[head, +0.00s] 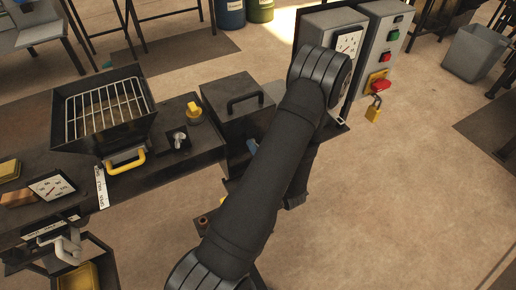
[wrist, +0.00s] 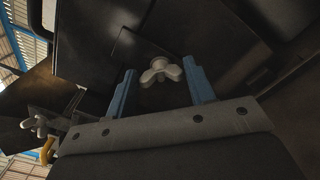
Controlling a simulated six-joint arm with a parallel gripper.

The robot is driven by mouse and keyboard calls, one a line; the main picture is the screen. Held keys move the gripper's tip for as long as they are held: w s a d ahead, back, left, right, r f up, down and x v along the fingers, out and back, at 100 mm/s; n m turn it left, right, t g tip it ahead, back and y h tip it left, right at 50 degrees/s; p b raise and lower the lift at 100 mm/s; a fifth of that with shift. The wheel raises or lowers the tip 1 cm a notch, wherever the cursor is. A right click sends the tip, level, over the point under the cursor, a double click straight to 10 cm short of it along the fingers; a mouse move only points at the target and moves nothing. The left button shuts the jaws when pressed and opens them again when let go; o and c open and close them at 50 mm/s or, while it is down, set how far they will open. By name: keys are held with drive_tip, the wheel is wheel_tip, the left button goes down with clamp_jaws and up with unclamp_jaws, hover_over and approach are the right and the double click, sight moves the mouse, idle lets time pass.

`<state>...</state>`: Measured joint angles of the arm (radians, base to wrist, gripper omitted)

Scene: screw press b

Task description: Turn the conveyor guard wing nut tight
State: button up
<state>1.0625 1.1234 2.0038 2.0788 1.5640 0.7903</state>
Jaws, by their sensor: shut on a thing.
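A pale metal wing nut (wrist: 160,72) sits on a dark panel in the wrist view, its wings spread sideways. My gripper (wrist: 160,70) has its two blue fingers on either side of this wing nut and is shut on it. In the head view my dark arm crosses the middle and hides the wing nut. A small blue part of my gripper (head: 252,146) shows beside the arm, below the dark box with a handle.
The dark handled box (head: 225,108) stands beside the arm. A second winged fitting (head: 180,138) and a yellow knob (head: 194,112) are to its left, near a wire-rack tray (head: 75,128). A grey control box (head: 378,50) with a red button and padlock stands behind right.

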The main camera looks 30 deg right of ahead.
drive_tip(key=shift+m, duration=0.6)
drive_tip(key=o, duration=1)
drive_tip(key=shift+s, duration=0.1)
drive_tip(key=s, duration=1.7)
drive_tip(key=shift+s, duration=0.15)
drive_tip(key=w, duration=1.6)
drive_tip(key=shift+w, duration=0.15)
